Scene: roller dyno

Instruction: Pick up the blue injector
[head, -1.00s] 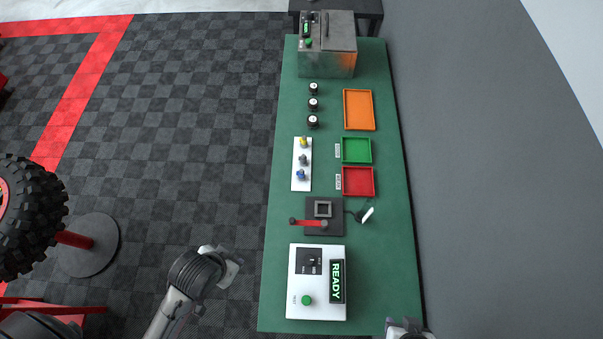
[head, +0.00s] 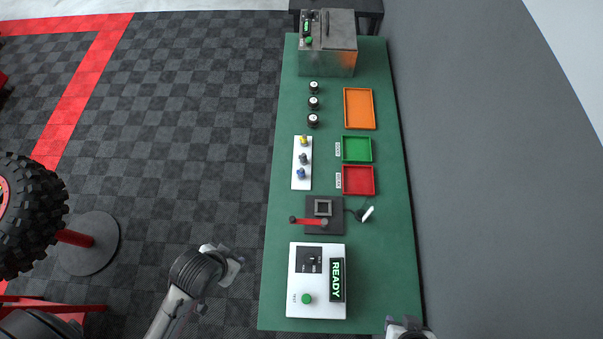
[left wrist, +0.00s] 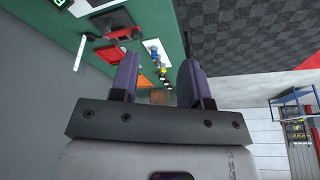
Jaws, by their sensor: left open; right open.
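The blue injector (head: 300,174) stands at the near end of a white rack (head: 297,185) on the green bench. A grey injector (head: 303,159) and a yellow injector (head: 303,141) stand behind it in the same rack. The blue injector (left wrist: 155,54) also shows in the left wrist view, beyond the fingers and apart from them. My left gripper (head: 231,268) is open and empty, appearing left of the bench in the head view; its two fingers (left wrist: 158,70) show spread in the left wrist view. My right gripper (head: 408,325) is open at the bottom edge, partly cut off.
Right of the rack are a green tray (head: 357,161), a red tray (head: 373,181) and an orange tray (head: 373,110). A black fixture with a red lever (head: 310,222) and a white READY box (head: 297,310) stand nearer.

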